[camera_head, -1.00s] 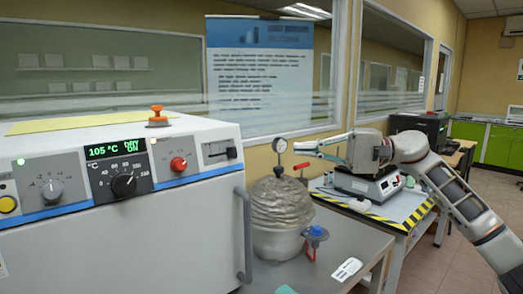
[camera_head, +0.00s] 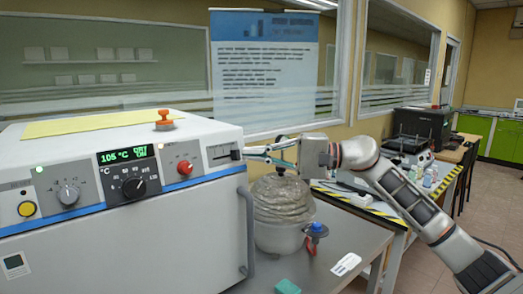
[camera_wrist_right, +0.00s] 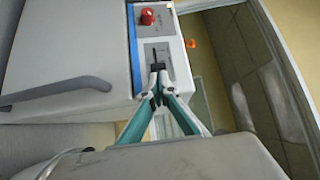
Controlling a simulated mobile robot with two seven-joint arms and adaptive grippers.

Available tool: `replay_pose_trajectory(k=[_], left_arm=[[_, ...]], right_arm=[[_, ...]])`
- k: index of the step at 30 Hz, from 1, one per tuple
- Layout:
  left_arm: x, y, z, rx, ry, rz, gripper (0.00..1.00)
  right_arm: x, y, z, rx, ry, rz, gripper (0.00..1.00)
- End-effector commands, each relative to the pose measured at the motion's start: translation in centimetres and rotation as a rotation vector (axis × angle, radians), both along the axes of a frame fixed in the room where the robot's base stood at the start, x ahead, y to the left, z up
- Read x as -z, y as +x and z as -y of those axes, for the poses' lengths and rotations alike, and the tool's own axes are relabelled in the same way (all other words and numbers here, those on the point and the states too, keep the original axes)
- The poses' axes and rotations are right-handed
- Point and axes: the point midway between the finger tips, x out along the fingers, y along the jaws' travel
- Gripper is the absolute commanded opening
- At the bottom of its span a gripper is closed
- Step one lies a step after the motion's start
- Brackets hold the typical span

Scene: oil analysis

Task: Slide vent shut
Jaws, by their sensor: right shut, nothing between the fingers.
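The vent slider is a black knob in a slot on a pale plate (camera_head: 220,155) at the right end of the oven's front panel. The slider knob shows in the right wrist view (camera_wrist_right: 158,68), directly in front of my fingertips. My right gripper (camera_head: 246,153) is shut with nothing between its fingers. Its tips are at the knob's right side in the head view, touching it or very close; I cannot tell which. The gripper also shows in the right wrist view (camera_wrist_right: 158,78). My left gripper is not in view.
The white oven (camera_head: 120,250) has a red knob (camera_head: 185,168), a dial (camera_head: 134,187) and a door handle (camera_head: 247,232) below the slider. An orange-topped stopper (camera_head: 164,118) sits on the oven.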

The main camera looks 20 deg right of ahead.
Motion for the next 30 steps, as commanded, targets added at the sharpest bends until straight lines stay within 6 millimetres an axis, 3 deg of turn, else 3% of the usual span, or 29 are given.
replay_pose_trajectory(k=[11, 19, 24, 30], left_arm=[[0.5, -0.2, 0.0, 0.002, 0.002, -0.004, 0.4], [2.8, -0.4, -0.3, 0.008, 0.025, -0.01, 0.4], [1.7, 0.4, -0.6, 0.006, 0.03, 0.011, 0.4], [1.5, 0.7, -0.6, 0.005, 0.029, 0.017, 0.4]], right_arm=[[0.1, -0.1, -0.3, -0.001, -0.001, 0.003, 0.0], [0.8, -1.1, -3.2, -0.004, -0.002, -0.002, 0.0], [0.1, -1.8, -5.0, -0.002, 0.0, 0.001, 0.0], [-0.1, -2.0, -5.1, -0.004, 0.002, 0.001, 0.0]])
